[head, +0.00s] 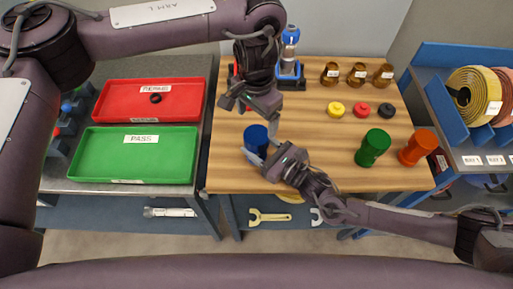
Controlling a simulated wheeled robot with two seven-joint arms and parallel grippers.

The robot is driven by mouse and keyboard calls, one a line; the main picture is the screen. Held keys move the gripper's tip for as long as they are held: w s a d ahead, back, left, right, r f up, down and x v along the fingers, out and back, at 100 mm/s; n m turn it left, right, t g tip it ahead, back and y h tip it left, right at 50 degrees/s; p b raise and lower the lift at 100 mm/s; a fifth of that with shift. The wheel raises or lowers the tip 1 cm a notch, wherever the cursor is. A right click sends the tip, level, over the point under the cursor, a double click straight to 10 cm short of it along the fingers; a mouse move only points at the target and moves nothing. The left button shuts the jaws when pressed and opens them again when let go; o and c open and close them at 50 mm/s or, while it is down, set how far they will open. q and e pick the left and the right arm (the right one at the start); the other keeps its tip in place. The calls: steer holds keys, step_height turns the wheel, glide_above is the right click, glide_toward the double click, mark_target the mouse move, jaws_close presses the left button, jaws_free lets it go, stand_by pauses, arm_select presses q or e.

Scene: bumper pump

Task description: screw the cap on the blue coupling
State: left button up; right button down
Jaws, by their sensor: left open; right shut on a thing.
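The blue coupling (256,135) stands on the left part of the wooden table. My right gripper (265,148) reaches in from the right and is shut on the blue coupling, covering part of its right side. My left gripper (250,112) is open just above and behind the coupling, its fingers pointing down. A yellow cap (335,110), a red cap (361,110) and a black cap (386,110) lie in a row on the right half of the table.
A green coupling (373,147) and an orange one (416,147) stand at the right. Several amber fittings (357,74) and a blue device (290,55) stand at the back. A red tray (188,102) and a green tray (110,165) lie on the left bench.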

mark_target(257, 134)
arm_select(q)
steer(key=shift+f, duration=0.1)
steer(key=shift+f, duration=3.95)
steer(key=shift+c, duration=0.4)
steer(key=c, duration=0.9)
steer(key=shift+m, duration=1.7)
steer(key=o, duration=1.1)
steer(key=shift+r, duration=0.15)
